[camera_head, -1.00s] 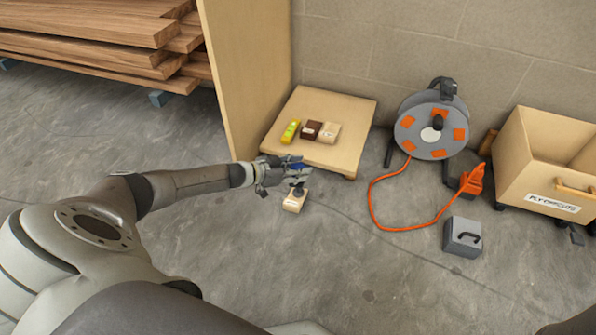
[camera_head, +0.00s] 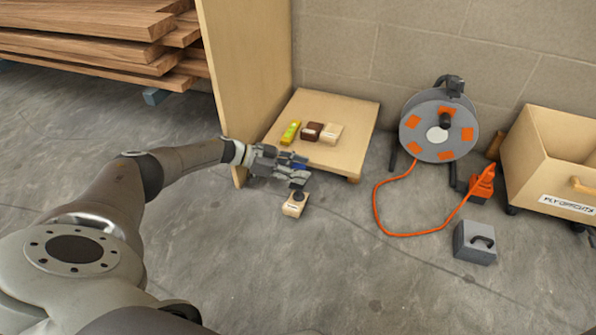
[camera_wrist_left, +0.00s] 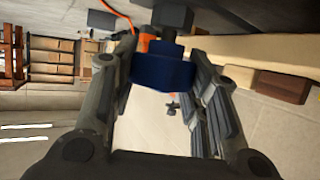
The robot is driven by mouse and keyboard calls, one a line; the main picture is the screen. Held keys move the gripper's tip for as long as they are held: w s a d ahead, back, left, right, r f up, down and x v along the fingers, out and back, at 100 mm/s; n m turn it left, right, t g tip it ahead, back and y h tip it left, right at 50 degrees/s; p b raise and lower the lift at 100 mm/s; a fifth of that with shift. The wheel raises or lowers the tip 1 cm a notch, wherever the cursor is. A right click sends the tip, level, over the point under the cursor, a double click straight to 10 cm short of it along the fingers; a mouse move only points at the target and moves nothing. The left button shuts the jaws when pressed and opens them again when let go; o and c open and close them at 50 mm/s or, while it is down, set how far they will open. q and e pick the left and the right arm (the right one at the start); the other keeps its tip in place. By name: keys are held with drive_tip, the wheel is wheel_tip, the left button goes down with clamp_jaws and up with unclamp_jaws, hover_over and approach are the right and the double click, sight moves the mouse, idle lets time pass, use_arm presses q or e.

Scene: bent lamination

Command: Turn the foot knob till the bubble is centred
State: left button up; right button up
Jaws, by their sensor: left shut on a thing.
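A low pale wooden platform (camera_head: 347,155) stands on the floor against the wall. A yellow-green level (camera_head: 290,132) lies on its top at the left; its bubble is too small to read. My left gripper (camera_head: 298,172) is at the platform's front edge, shut on the blue foot knob. The blue knob (camera_wrist_left: 161,73) sits between both fingers in the left wrist view, under a dark threaded part (camera_wrist_left: 172,20). In the head view the fingers hide most of the knob. My right gripper is not in view.
A dark red block (camera_head: 311,131) and a pale block (camera_head: 331,133) lie beside the level. A small wooden block with a dark top (camera_head: 294,205) stands on the floor just below the gripper. A cable reel (camera_head: 438,125), grey box (camera_head: 474,242) and plywood crate (camera_head: 555,150) are rightward.

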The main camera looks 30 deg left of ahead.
use_arm(q)
drive_tip(key=o, duration=1)
drive_tip(key=shift+o, duration=0.2)
drive_tip(key=v, duration=1.2)
